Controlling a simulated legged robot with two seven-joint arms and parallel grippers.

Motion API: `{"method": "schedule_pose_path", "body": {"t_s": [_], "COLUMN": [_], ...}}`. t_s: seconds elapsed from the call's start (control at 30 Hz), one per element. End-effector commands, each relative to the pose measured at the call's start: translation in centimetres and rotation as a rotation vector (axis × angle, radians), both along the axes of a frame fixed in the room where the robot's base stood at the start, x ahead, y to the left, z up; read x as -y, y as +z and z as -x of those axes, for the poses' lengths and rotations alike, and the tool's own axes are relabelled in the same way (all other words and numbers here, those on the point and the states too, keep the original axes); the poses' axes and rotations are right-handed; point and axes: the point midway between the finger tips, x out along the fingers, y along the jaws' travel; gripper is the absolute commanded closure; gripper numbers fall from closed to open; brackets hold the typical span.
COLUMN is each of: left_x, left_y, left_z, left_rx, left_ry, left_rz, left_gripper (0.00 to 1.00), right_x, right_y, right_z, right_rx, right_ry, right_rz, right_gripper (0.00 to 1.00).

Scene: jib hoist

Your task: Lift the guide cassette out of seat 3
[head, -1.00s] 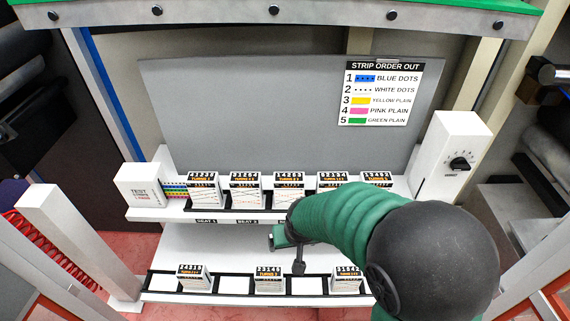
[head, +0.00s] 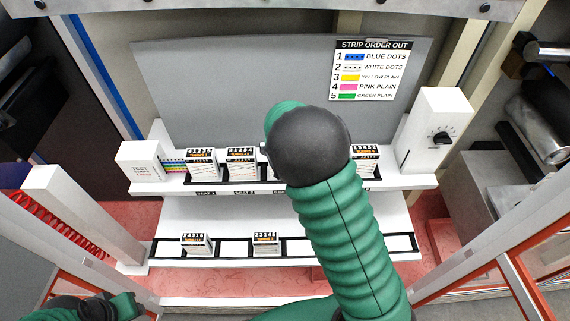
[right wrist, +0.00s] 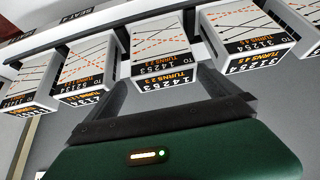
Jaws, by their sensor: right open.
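The guide cassette (right wrist: 160,62) in the third place of the upper row is a white block with crossing lines and a black label reading 14253. In the head view my right arm hides it. In the right wrist view my right gripper (right wrist: 163,80) is open, with one finger on each side of this cassette. I cannot tell whether the fingers touch it. The upper rack (head: 232,181) carries it. My left gripper (head: 118,306) is low at the left edge of the head view, away from the rack, its jaws unclear.
Neighbouring cassettes (right wrist: 88,68) and (right wrist: 245,30) stand close on both sides. A lower rack (head: 232,247) holds more cassettes and has empty places. A strip order sign (head: 365,70) hangs behind.

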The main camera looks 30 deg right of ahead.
Motion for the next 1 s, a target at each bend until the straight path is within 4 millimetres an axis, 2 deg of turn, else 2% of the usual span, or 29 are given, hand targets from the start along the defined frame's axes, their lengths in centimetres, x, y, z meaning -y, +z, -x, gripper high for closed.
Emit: {"method": "schedule_pose_path", "body": {"t_s": [0.1,0.23,0.47,1.0], "left_x": [0.0,0.0,0.0,0.0], "left_y": [1.3,1.5,1.4,1.4], "left_z": [0.0,0.0,0.0,0.0], "left_rx": [0.000,0.000,0.000,0.000], "left_ry": [0.001,0.001,0.001,0.001], "left_rz": [0.000,0.000,0.000,0.000], "left_gripper": [0.64,0.64,0.64,0.64], "right_x": [0.5,1.0,1.4,1.2], "right_y": [-1.5,-3.3,-3.8,-3.8], "right_z": [-0.8,-1.8,-2.0,-2.0], "right_rx": [-0.007,-0.005,-0.003,-0.004], "right_ry": [-0.004,-0.001,-0.001,-0.002], "right_rz": [0.001,0.002,-0.003,-0.001], "right_gripper": [0.00,0.00,0.00,0.69]}}
